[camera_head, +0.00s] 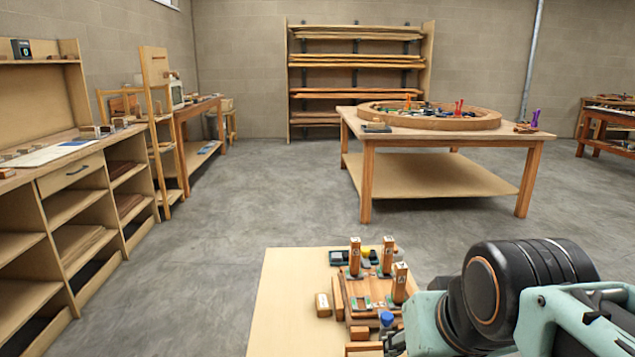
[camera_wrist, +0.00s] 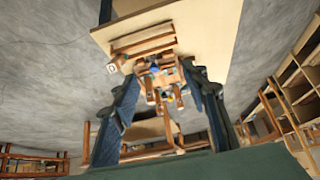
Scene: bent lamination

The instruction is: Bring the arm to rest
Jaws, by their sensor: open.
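My gripper (camera_wrist: 162,78) shows in the wrist view with its two dark fingers spread wide apart and nothing held between them. Beyond the fingers, the light wooden worktable (camera_wrist: 208,45) carries a wooden fixture with upright blocks. In the head view, my arm fills the lower right corner, over the right part of the same worktable (camera_head: 285,300). The wooden fixture (camera_head: 358,292) stands there with several upright wooden posts. A blue-capped bottle (camera_head: 387,320) stands at its near side, close to my arm. The fingers are not clear in the head view.
A small wooden block (camera_head: 323,305) lies left of the fixture, and a dark green tray (camera_head: 340,257) lies behind it. A large table (camera_head: 400,132) with a round wooden ring stands farther back. Shelving (camera_head: 75,205) lines the left wall. The grey floor (camera_head: 255,205) between is clear.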

